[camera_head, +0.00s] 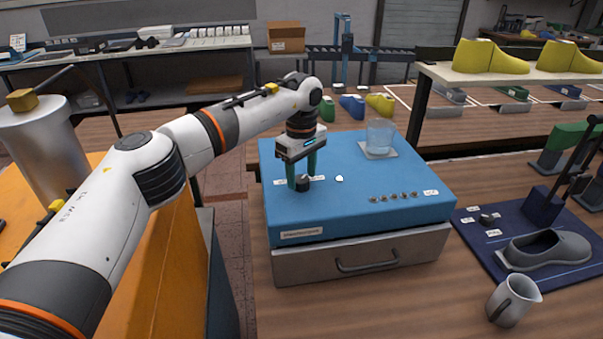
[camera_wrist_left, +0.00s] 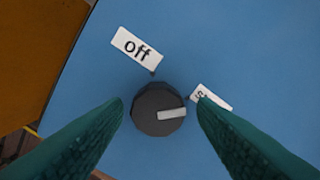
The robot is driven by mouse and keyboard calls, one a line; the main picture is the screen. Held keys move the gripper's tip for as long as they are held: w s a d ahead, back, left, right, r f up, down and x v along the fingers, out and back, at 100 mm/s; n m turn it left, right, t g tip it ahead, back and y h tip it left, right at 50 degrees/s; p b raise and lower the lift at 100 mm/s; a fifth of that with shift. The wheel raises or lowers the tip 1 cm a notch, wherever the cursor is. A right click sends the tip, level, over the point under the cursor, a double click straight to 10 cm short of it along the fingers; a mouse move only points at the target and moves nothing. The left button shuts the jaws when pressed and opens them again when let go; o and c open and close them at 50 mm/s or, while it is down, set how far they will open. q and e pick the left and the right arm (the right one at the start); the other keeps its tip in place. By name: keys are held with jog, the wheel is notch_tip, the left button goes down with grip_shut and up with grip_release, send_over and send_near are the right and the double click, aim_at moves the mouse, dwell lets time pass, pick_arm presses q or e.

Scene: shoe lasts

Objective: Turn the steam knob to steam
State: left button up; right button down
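The steam knob (camera_wrist_left: 158,110) is dark grey and round with a white pointer bar, on the blue top of a box-like unit (camera_head: 400,203). In the left wrist view its pointer faces right, below a label (camera_wrist_left: 207,97) starting with "s", partly hidden by a finger. A label reading "off" (camera_wrist_left: 137,48) lies up and left of the knob. My left gripper (camera_head: 303,178) is over the knob, its green fingers on either side. It is open, with blue surface showing between each finger and the knob in the wrist view. My right gripper is not in view.
A clear container (camera_head: 380,134) stands on the unit's back right. A drawer with a handle (camera_head: 366,262) is below. A metal pitcher (camera_head: 510,300) and grey shoe (camera_head: 548,248) are to the right.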

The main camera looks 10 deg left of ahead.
aim_at(301, 179)
pick_arm(q)
jog(key=shift+o, duration=0.2)
jog(key=shift+f, duration=0.15)
jog(key=shift+r, duration=0.35)
notch_tip(301, 179, up, 11)
jog(key=b, duration=0.2)
jog(key=shift+r, duration=0.2)
